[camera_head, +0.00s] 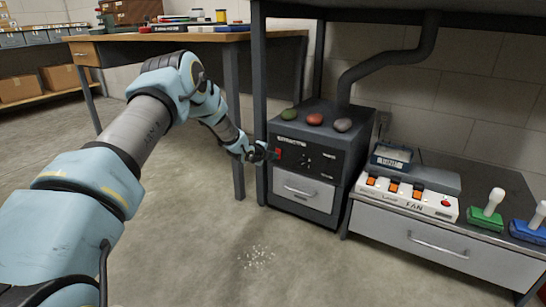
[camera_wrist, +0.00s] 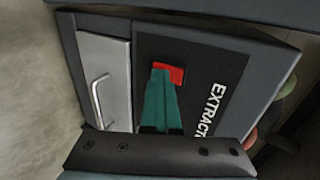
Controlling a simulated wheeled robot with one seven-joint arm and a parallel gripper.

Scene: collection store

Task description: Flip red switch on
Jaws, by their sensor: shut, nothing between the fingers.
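The red switch (camera_head: 278,153) sits at the left of the black front panel of the dark extractor box (camera_head: 330,161). In the wrist view the red switch (camera_wrist: 176,73) shows just past my fingertips, on the panel beside the lettering that begins "EXTRAC". My gripper (camera_head: 270,155) is shut and empty, with its tips at the switch. The teal fingers (camera_wrist: 161,76) lie together and cover part of the switch. I cannot tell whether the tips touch it or which way it is set.
Green, red and grey stones (camera_head: 315,119) lie on the box. A white fan panel (camera_head: 408,197) with orange switches, and green (camera_head: 484,218) and blue (camera_head: 530,231) lever units, stand on a low cabinet to the right. A wooden workbench (camera_head: 190,37) stands behind. The floor in front is open, with white bits on it.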

